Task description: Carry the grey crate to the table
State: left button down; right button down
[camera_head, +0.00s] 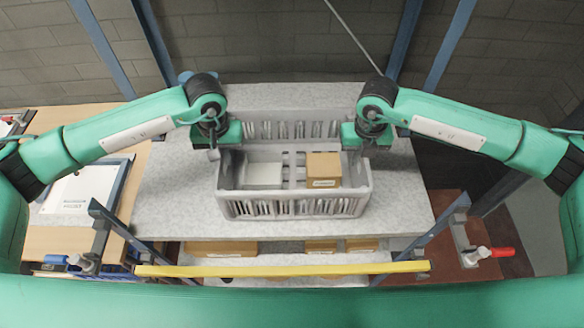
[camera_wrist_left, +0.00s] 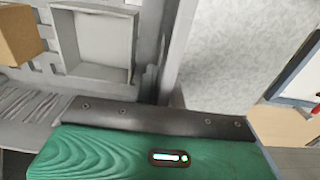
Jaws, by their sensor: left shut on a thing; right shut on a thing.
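The grey crate (camera_head: 290,208) is in the middle of the head view, over a grey speckled table top (camera_head: 170,205). I cannot tell whether it rests on the top or hangs just above it. The fingertips are partly hidden. In the left wrist view the crate's inside (camera_wrist_left: 60,85) shows close to my gripper, with part of the carton (camera_wrist_left: 18,35).
A yellow bar (camera_head: 280,269) crosses in front, with blue posts at both sides. A lower shelf holds cartons (camera_head: 220,248). A wooden table (camera_head: 60,230) with a white document (camera_head: 75,190) is at the left. A brick wall stands behind. The grey top is bare around the crate.

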pick_arm(q)
jog(key=shift+r, duration=0.15)
pick_arm(e)
jog(key=shift+r, duration=0.15)
dwell(0.5)
